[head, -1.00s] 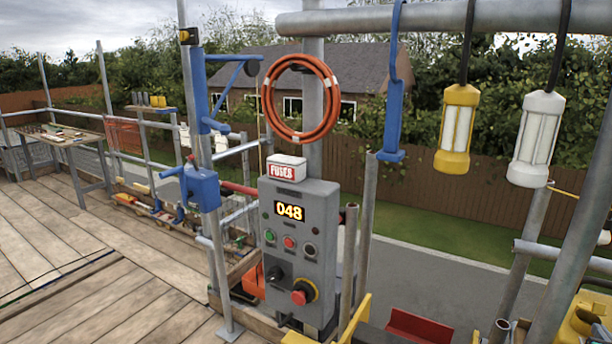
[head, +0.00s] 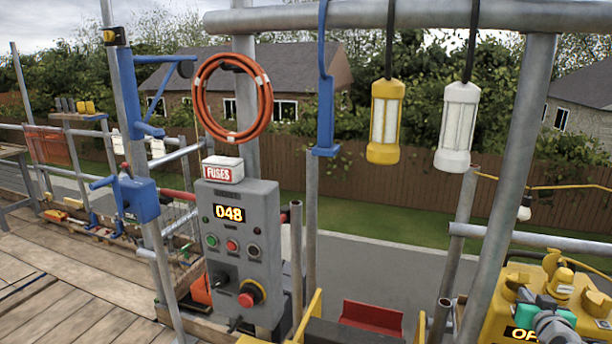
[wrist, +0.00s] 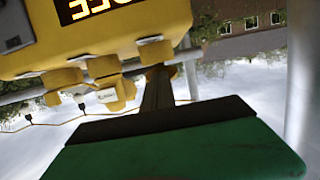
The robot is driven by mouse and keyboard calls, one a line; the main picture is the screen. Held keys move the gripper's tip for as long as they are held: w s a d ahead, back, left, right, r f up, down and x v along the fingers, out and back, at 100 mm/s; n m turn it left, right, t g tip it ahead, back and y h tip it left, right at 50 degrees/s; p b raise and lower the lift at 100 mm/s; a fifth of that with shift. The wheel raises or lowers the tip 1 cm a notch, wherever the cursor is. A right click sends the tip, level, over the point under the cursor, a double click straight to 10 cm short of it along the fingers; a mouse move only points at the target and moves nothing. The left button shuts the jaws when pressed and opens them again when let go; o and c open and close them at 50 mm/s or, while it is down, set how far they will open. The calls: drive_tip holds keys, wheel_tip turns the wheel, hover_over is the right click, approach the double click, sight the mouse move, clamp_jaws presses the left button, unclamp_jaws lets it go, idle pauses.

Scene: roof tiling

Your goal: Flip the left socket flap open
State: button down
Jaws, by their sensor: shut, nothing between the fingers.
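A yellow socket box (head: 490,315) stands at the lower right of the head view, partly cut off by the frame. Several yellow round caps or flaps sit on it; the leftmost, the left socket flap (head: 516,284), looks closed. The box (wrist: 30,55) also shows upside down at the top left of the wrist view, with a lit display and yellow flaps along its edge. My gripper (wrist: 158,82) shows in the wrist view as dark fingers beyond a green body, shut and empty near the flaps; contact cannot be told. In the head view my teal and grey arm end overlaps the box.
A grey control panel (head: 240,240) with a lit 048 display and a fuses box (head: 223,170) stands left of centre. Yellow (head: 385,122) and white (head: 458,127) lamps hang from the top rail. Scaffold poles (head: 510,170) rise close to the yellow box. A red tray (head: 371,317) lies at the bottom.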

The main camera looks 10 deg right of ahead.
sight(516, 277)
drive_tip(key=shift+w+d+r+b, duration=0.15)
drive_tip(key=shift+w+d+b, duration=0.25)
drive_tip(key=shift+w, duration=0.35)
drive_tip(key=shift+w+d, duration=0.15)
drive_tip(key=shift+x, duration=0.85)
drive_tip(key=shift+w+r, duration=0.15)
drive_tip(key=shift+r, duration=0.1)
drive_tip(key=shift+w+d+b, duration=0.3)
drive_tip(key=shift+w+d+r+b, duration=0.1)
drive_tip(key=shift+w+d+b, duration=0.1)
drive_tip(key=shift+w+d, duration=0.35)
drive_tip(key=shift+w+d+r+b, duration=0.1)
drive_tip(key=shift+w+d+b, duration=0.1)
drive_tip(key=shift+w, duration=0.6)
drive_tip(key=shift+w+d+r+b, duration=0.15)
drive_tip(key=shift+w+d, duration=0.25)
drive_tip(key=shift+w, duration=0.25)
drive_tip(key=shift+r+b+v, duration=0.15)
drive_tip(key=shift+b+v, duration=0.6)
drive_tip(key=shift+v, duration=1.65)
drive_tip(key=shift+r+b+v, duration=0.15)
drive_tip(key=shift+b+v, duration=0.55)
drive_tip(key=shift+v, duration=1.7)
